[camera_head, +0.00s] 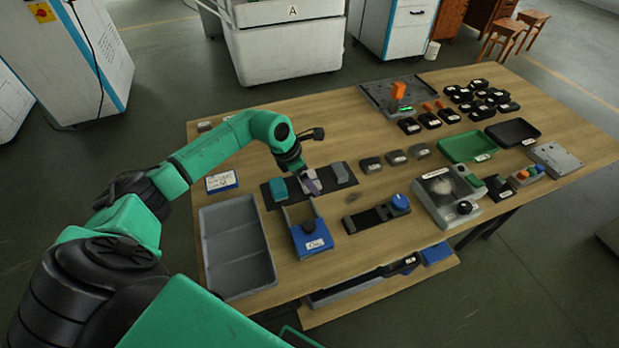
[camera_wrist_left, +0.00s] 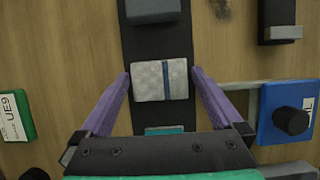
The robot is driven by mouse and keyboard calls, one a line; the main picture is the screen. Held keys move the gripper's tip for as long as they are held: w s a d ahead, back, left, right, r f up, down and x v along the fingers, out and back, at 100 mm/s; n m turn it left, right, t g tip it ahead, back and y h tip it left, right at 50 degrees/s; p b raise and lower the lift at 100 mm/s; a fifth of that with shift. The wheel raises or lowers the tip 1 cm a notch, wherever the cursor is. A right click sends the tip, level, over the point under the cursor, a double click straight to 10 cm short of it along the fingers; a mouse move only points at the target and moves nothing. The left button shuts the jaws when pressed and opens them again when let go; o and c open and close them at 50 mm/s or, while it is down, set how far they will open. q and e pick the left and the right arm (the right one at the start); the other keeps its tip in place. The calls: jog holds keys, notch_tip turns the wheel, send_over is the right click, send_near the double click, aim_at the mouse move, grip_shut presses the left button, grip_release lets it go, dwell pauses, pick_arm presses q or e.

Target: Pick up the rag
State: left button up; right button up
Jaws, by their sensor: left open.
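The rag (camera_wrist_left: 150,82) is a light grey folded cloth with a dark blue stripe. It lies on a black mat (camera_wrist_left: 147,42), between a dark grey block (camera_wrist_left: 155,8) and a teal thing (camera_wrist_left: 165,130). My left gripper (camera_wrist_left: 161,74) is open, with one purple finger on each side of the rag; I cannot tell whether they touch it. In the head view, my left gripper (camera_head: 312,186) is low over the middle of the mat and mostly hides the rag. The teal block (camera_head: 278,190) and grey block (camera_head: 340,173) flank it. My right gripper is not in view.
A blue box with a black knob (camera_head: 312,238) stands just in front of the mat. An empty grey tray (camera_head: 237,284) lies at the front left. A labelled card (camera_head: 221,182) is left of the mat. Several small black parts and trays fill the table's right side.

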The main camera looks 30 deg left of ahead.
pick_arm(q)
jog(key=shift+f, duration=0.1)
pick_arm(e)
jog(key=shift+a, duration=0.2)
pick_arm(q)
jog(key=c, duration=1.1)
notch_tip(320, 180, up, 20)
jog(key=shift+a+r+b, duration=0.1)
jog(key=shift+b, duration=0.7)
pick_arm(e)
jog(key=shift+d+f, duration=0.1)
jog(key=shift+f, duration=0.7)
